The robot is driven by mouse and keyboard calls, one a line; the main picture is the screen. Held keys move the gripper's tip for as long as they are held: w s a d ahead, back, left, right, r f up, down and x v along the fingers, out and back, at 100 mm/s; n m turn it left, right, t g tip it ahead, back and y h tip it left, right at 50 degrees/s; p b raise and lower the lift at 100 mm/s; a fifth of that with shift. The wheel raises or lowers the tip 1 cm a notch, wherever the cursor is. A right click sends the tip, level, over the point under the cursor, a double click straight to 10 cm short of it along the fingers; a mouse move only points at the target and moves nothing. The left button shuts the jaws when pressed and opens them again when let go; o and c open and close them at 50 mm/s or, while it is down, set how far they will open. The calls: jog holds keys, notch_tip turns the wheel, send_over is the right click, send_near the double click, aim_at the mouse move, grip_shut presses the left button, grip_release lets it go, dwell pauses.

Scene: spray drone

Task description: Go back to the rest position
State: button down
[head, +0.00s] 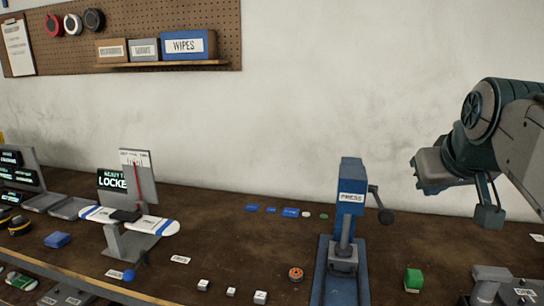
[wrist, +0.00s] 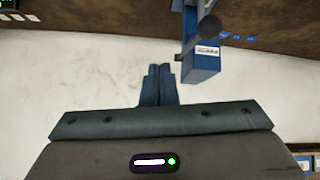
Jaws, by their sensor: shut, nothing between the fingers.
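My gripper (head: 430,168) is raised in the air at the right of the head view, in front of the wall and above the workbench (head: 225,225). It is to the right of the blue press (head: 351,190) and apart from it. In the wrist view my gripper (wrist: 159,72) has its two dark fingers side by side, shut and empty. The press (wrist: 203,62) shows upside down at the upper right of that view, apart from the fingers.
The press has a dark side lever (head: 384,215). A green block (head: 413,279) and an orange round part (head: 295,273) lie near its base. A stand with a "LOCKED" sign (head: 112,181) is at the left. A shelf with boxes (head: 188,46) hangs above. Air around my gripper looks clear.

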jog(key=s+a+f+g+y+p, duration=0.1)
jog(key=s+a+f+g+p, duration=0.1)
jog(key=a+f, duration=0.5)
jog(key=s+a+f+n+g+y+p, duration=0.1)
jog(key=s+a+f, duration=0.4)
jog(key=f, duration=0.7)
jog(key=a+g+p, duration=0.1)
jog(key=a, duration=0.1)
jog(key=shift+a+g+y+p, duration=0.3)
jog(key=shift+g+p, duration=0.05)
jog(key=shift+g, duration=0.05)
jog(key=c, duration=1.6)
grip_release()
jog(key=shift+s+a+f+g, duration=0.15)
jog(key=shift+s+a+f, duration=0.1)
jog(key=shift+s+f, duration=0.25)
jog(key=shift+s+a+f+g, duration=0.15)
jog(key=shift+s+a+f, duration=0.05)
jog(key=shift+s+f, duration=0.25)
jog(key=shift+c, duration=0.2)
jog(key=shift+o, duration=0.6)
jog(key=shift+s+f, duration=0.1)
jog(key=shift+f, duration=0.05)
